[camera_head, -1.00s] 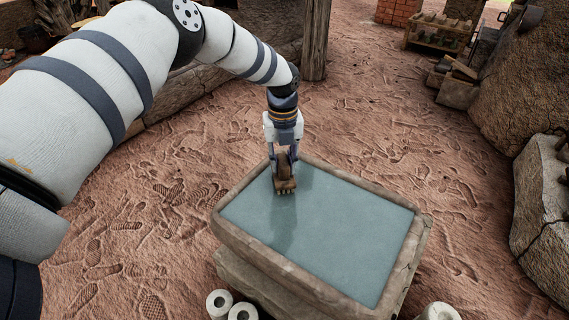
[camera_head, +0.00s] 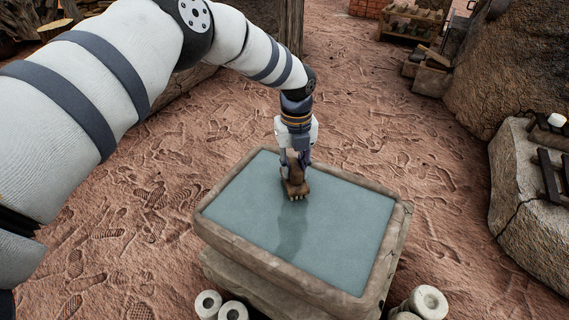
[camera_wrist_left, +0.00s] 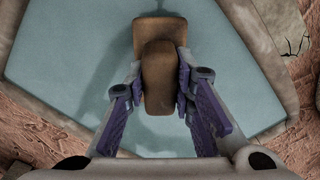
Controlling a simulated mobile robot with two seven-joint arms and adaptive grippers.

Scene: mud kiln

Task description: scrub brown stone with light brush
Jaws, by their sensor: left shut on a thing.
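My left gripper (camera_head: 295,170) is shut on a brown, wooden-looking block with pale bristle-like tips at its lower end, which looks like the light brush (camera_head: 295,187). It hangs over the back part of a stone basin (camera_head: 222,236) with a flat blue-grey surface inside. A dark reflection or shadow lies below it. In the left wrist view the brush (camera_wrist_left: 160,78) sits between both fingers, with a wider brown part beyond the near block. I cannot make out a separate brown stone. My right gripper is not in view.
Pale hollow cylinders (camera_head: 208,304) stand at the basin's front left, and others (camera_head: 428,302) at its front right. A large rock (camera_head: 525,185) with dark bars on it stands at the right. Sandy ground with footprints (camera_head: 400,140) around the basin is mostly clear.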

